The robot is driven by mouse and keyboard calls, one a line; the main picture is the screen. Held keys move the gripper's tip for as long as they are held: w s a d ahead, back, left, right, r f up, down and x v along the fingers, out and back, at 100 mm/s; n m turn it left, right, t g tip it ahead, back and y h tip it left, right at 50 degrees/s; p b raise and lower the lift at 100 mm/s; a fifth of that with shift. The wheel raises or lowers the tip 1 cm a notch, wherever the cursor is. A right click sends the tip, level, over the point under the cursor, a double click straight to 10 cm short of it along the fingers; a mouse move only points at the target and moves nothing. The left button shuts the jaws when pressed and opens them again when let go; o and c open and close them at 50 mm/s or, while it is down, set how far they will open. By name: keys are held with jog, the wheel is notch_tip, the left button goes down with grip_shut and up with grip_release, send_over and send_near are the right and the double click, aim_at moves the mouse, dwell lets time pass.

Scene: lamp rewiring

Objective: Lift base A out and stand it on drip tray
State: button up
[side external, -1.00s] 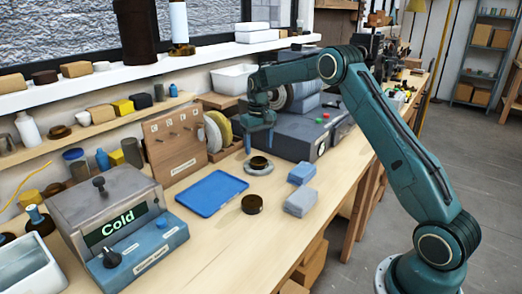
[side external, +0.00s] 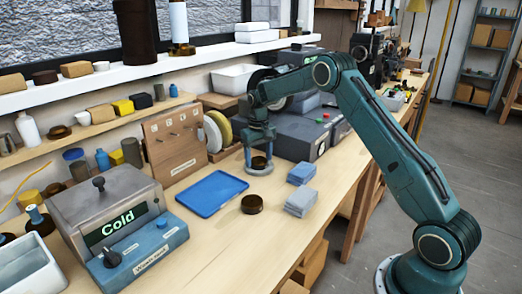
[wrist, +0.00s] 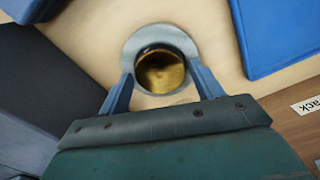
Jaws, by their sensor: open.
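A dark round lamp base with a brassy hollow top (side external: 259,160) sits in a pale grey ring on the bench. In the wrist view the base (wrist: 161,72) is between my fingers, with the grey ring (wrist: 132,48) around it. No label shows on it, so I cannot tell its letter. My gripper (side external: 259,157) is open and lowered, one finger on each side of the base; I cannot tell if they touch it. The wrist view shows both fingers of my gripper (wrist: 163,85). The flat blue tray (side external: 212,193), likely the drip tray, lies empty to the left.
A second dark round piece (side external: 252,204) stands right of the tray. A wooden rack (side external: 175,150) stands behind the tray, a grey box (side external: 300,133) behind the base. A "Cold" heater unit (side external: 115,215) is front left.

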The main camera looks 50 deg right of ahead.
aim_at(259, 160)
jog(key=c, duration=0.8)
jog(key=shift+o, duration=0.2)
jog(key=shift+r, duration=0.1)
jog(key=shift+r, duration=0.1)
jog(key=shift+r, duration=2.35)
